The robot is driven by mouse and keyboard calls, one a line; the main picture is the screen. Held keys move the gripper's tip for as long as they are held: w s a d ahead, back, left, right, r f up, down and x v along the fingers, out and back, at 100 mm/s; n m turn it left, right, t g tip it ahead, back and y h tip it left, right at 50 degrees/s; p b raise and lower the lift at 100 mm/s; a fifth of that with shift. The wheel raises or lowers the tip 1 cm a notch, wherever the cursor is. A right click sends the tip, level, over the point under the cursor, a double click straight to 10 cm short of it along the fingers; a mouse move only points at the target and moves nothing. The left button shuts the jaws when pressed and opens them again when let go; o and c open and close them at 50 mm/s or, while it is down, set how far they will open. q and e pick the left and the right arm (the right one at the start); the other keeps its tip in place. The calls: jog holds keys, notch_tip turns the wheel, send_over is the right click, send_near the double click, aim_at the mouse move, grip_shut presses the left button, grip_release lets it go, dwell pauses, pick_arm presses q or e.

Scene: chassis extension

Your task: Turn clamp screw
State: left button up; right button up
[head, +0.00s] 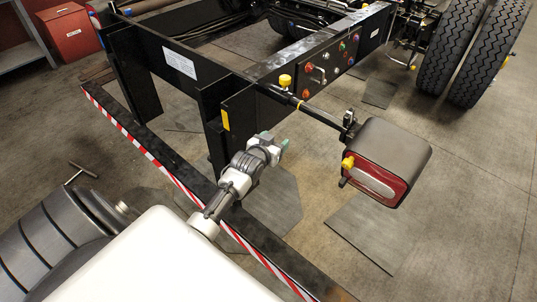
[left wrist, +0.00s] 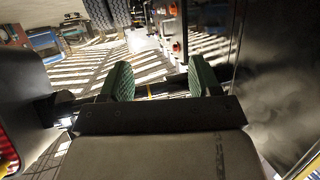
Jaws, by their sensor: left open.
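A yellow screw knob (head: 285,80) stands upright on the black chassis end, where a black tube (head: 318,113) comes out. A second yellow knob (head: 347,162) sits on the lamp housing (head: 398,150) at the tube's outer end. I cannot tell which is the clamp screw. My left gripper (head: 277,141) is open and empty, below and in front of the tube, apart from both knobs. In the left wrist view its green fingers (left wrist: 161,80) are spread, with the tube crossing behind them. My right gripper is not in view.
The chassis side panel (head: 325,70) carries several coloured fittings. A red-and-white striped bar (head: 150,155) runs low along the front. Large tyres (head: 450,50) stand at the back right. A red cabinet (head: 70,33) is at the back left. The floor at right is mostly clear.

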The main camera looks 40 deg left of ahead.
pick_arm(q)
jog(key=s+f+g+b, duration=0.1)
jog(key=s+f, duration=0.3)
jog(key=f, duration=0.7)
jog(key=shift+d+f+m+g+h, duration=0.3)
jog(key=shift+d+f+g, duration=0.05)
jog(key=shift+g, duration=0.55)
jog(key=shift+r, duration=0.1)
